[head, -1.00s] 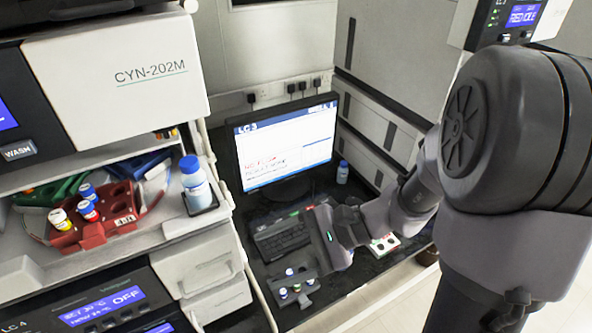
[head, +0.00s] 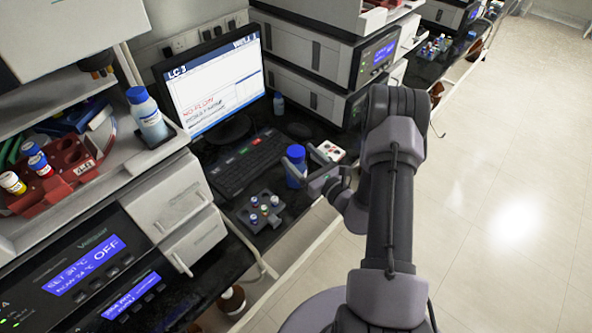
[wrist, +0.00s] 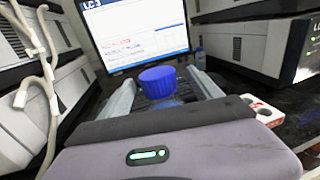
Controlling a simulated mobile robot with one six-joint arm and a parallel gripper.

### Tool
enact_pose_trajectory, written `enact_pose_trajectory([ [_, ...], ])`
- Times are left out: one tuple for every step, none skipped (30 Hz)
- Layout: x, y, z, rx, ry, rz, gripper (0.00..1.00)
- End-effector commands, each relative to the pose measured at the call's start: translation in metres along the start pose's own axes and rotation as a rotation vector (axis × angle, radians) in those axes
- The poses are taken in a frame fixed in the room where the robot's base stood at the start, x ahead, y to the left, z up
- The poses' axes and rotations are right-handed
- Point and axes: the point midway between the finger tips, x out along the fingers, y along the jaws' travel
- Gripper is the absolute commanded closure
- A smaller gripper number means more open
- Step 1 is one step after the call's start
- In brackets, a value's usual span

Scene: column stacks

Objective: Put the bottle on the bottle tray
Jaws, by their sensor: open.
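A blue bottle (head: 296,172) stands on the dark bench in front of the keyboard, partly hidden by my gripper in the head view. Its ribbed blue cap (wrist: 158,80) shows between my fingers in the wrist view. My gripper (head: 306,160) is open, with a finger on either side of the bottle and a visible gap at the cap; contact lower down is hidden. I cannot tell if this is the bottle tray.
A grey rack (head: 262,212) with several vials lies just left of my gripper. The keyboard (head: 248,162) and monitor (head: 214,82) are behind. A white and red box (head: 329,151) is close on the right. A red vial holder (head: 62,170) sits on the shelf.

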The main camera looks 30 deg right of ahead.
Motion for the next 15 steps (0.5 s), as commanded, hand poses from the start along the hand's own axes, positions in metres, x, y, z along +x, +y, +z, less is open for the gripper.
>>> enact_pose_trajectory([
  [0.004,0.000,-0.001,-0.002,-0.001,0.002,0.26],
  [0.008,0.001,-0.002,-0.003,-0.001,0.003,0.26],
  [0.016,0.002,-0.004,-0.003,-0.002,0.004,0.26],
  [0.022,0.002,-0.006,-0.003,-0.002,0.004,0.26],
  [0.029,0.003,-0.008,-0.003,-0.003,0.005,0.26],
  [0.036,0.004,-0.010,-0.002,-0.002,0.005,0.26],
  [0.042,0.003,-0.009,-0.003,-0.002,0.004,0.26],
  [0.046,0.003,-0.009,-0.003,-0.002,0.004,0.26],
  [0.051,0.003,-0.008,-0.002,-0.001,0.002,0.26],
  [0.053,0.003,-0.007,-0.001,-0.001,0.003,0.26],
  [0.055,0.003,-0.007,-0.001,0.000,0.002,0.26],
  [0.056,0.003,-0.007,-0.001,0.000,0.002,0.26],
  [0.056,0.002,-0.006,0.000,0.000,0.001,0.26],
  [0.056,0.002,-0.006,0.000,0.000,0.001,0.26],
  [0.056,0.002,-0.006,0.000,0.000,0.001,0.26],
])
